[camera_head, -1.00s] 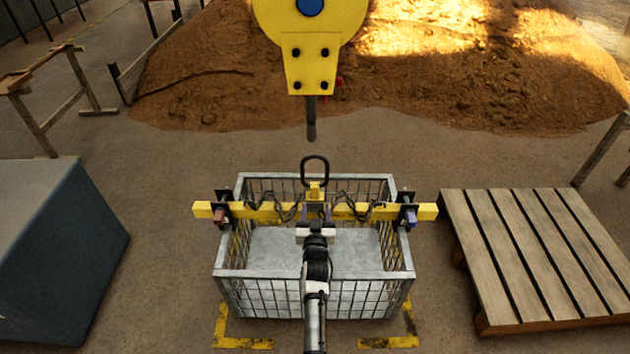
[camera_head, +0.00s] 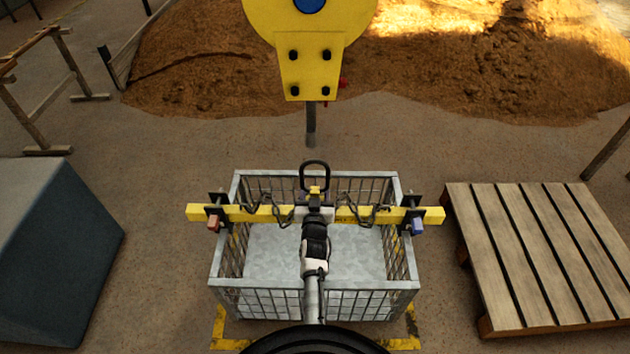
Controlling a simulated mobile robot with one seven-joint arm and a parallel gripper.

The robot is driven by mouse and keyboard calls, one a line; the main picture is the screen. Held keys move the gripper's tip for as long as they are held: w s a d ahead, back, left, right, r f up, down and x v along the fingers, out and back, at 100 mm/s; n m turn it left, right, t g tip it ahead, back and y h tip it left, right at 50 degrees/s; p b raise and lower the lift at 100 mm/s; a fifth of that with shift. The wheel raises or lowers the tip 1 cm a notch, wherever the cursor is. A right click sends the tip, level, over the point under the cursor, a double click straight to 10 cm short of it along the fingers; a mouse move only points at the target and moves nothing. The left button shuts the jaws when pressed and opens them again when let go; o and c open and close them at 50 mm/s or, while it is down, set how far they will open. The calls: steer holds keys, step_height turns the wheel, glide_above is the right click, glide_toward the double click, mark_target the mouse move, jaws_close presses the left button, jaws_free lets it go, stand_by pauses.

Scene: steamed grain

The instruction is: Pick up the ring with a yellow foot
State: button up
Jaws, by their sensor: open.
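The ring (camera_head: 314,165) is a dark, rounded loop standing upright, with a small yellow foot (camera_head: 315,190) under it. It stands at the middle of a yellow beam (camera_head: 262,214) that spans the metal basket. My gripper (camera_head: 315,205) is just in front of the yellow foot, below the loop, at the beam's middle. Its jaws are open, and the arm partly hides them. I cannot tell whether they touch the foot.
A yellow hook block (camera_head: 308,68) hangs above and behind the ring. Chains lie along the beam over the wire basket (camera_head: 230,283). A wooden pallet (camera_head: 535,250) lies right, a dark block (camera_head: 62,255) left, and a grain heap (camera_head: 220,65) behind.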

steer(key=shift+w, duration=0.35)
steer(key=shift+s, duration=0.15)
steer(key=shift+c, duration=0.7)
jaws_close()
steer(key=shift+r, duration=0.25)
